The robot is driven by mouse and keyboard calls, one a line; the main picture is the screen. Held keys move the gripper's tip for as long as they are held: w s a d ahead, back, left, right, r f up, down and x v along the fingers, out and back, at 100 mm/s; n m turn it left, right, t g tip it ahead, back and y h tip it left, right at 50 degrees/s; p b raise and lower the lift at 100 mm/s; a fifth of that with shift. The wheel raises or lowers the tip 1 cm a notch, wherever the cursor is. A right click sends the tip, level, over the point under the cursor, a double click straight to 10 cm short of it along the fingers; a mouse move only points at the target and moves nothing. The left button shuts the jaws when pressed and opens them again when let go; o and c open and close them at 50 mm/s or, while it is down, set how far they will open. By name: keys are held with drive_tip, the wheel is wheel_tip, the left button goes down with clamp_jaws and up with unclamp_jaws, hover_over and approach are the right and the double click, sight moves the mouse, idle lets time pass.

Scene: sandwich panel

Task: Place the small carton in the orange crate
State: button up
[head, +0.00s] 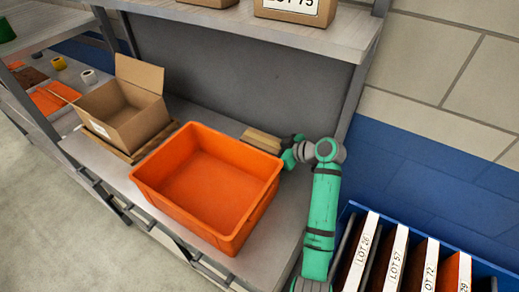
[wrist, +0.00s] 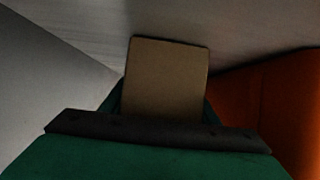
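The small carton (head: 263,139) is a flat brown box behind the right rear corner of the orange crate. The orange crate (head: 180,214) stands open and empty on the grey shelf. My gripper (head: 290,150) reaches the carton from the right. In the wrist view, the carton (wrist: 165,78) sits between the green fingers, which lie close against both its sides. My gripper looks shut on it. Whether the carton is clear of the shelf cannot be told. The orange crate's wall (wrist: 285,105) shows at the right of the wrist view.
An open cardboard box (head: 128,117) stands on a wooden board left of the crate. A blue bin (head: 482,262) with labelled lots stands at the lower right. An upper shelf (head: 215,19) holds boxes above. The shelf's grey back panel is close behind.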

drive_tip(key=c, duration=0.3)
drive_tip(key=shift+r, duration=0.15)
wheel_tip(320, 180, up, 18)
drive_tip(key=shift+w+f, duration=0.15)
